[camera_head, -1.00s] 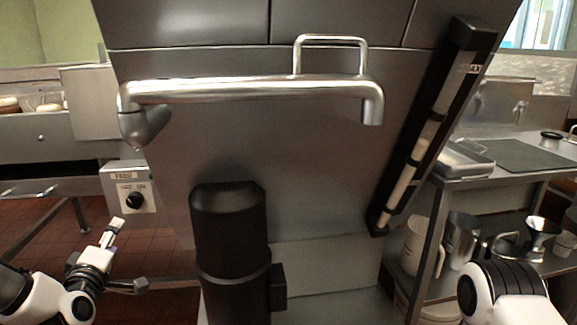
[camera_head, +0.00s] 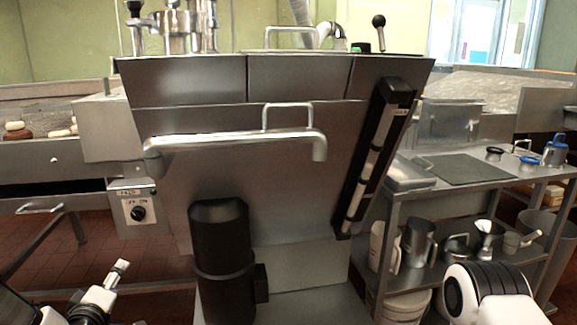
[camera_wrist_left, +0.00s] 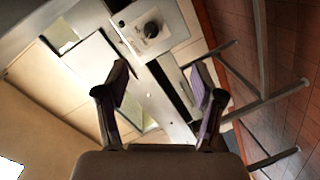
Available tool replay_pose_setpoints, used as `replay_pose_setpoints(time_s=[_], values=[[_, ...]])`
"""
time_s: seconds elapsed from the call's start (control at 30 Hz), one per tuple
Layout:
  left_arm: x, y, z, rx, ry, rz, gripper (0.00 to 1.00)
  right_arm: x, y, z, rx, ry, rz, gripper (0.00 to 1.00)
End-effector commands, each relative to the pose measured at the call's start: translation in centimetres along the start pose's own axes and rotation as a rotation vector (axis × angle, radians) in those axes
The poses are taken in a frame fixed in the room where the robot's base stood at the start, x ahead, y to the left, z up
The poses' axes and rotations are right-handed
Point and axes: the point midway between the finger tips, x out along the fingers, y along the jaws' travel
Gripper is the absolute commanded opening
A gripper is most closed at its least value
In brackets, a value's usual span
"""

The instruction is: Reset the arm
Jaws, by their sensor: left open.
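My left gripper (camera_head: 116,276) is low at the left of the head view, in front of the steel machine and below its feed switch box (camera_head: 138,208). In the left wrist view the left gripper (camera_wrist_left: 160,88) has its two fingers spread with nothing between them. The switch box's black knob (camera_wrist_left: 152,29) shows beyond the fingers, apart from them. A white and black link of my right arm (camera_head: 490,292) is at the lower right of the head view. My right gripper is out of view.
The machine's sloping front has a long curved handle (camera_head: 235,140) and a black cylinder (camera_head: 221,250). At the right, a steel table (camera_head: 470,205) holds a dark mat, with jugs on its lower shelf. Tiled floor (camera_head: 50,265) is open at the left.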

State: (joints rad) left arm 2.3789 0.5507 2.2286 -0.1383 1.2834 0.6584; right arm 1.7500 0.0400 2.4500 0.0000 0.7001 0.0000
Motion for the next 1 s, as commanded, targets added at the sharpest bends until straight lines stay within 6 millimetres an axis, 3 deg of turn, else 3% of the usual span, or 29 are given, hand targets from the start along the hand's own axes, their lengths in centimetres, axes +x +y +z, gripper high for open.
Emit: replay_pose_setpoints(time_s=[0.03,0.17,0.27,0.4,0.6,0.7,0.8,0.9,1.0], values=[[-0.6,1.3,-0.1,0.019,-0.024,-0.020,0.68,-2.7,0.0,0.0,0.000,0.000,0.000,0.40],[-2.0,2.0,1.4,0.075,-0.102,-0.083,0.68,-7.1,-0.1,0.0,0.000,0.000,0.000,0.40],[-4.2,2.5,3.1,0.139,-0.201,-0.161,0.68,-11.9,-0.1,0.0,0.000,0.000,0.000,0.40],[-9.9,2.2,6.4,0.287,-0.412,-0.317,0.68,-19.4,-0.1,0.0,0.000,0.001,0.000,0.40],[-20.5,0.6,9.7,0.529,-0.746,-0.513,0.68,-27.1,-0.2,0.0,0.000,0.000,0.000,0.40],[-26.4,-0.1,10.3,0.657,-0.929,-0.590,0.68,-29.9,-0.2,0.0,0.000,0.000,0.000,0.40],[-31.2,-1.1,10.7,0.780,-1.103,-0.641,0.68,-30.8,-0.2,0.0,0.000,0.000,0.000,0.40],[-34.4,-2.6,10.7,0.890,-1.265,-0.666,0.68,-29.7,-0.2,0.0,0.000,-0.001,0.000,0.40],[-35.5,-2.9,10.6,0.956,-1.351,-0.648,0.68,-29.7,-0.2,0.1,0.000,-0.001,0.000,0.40]])
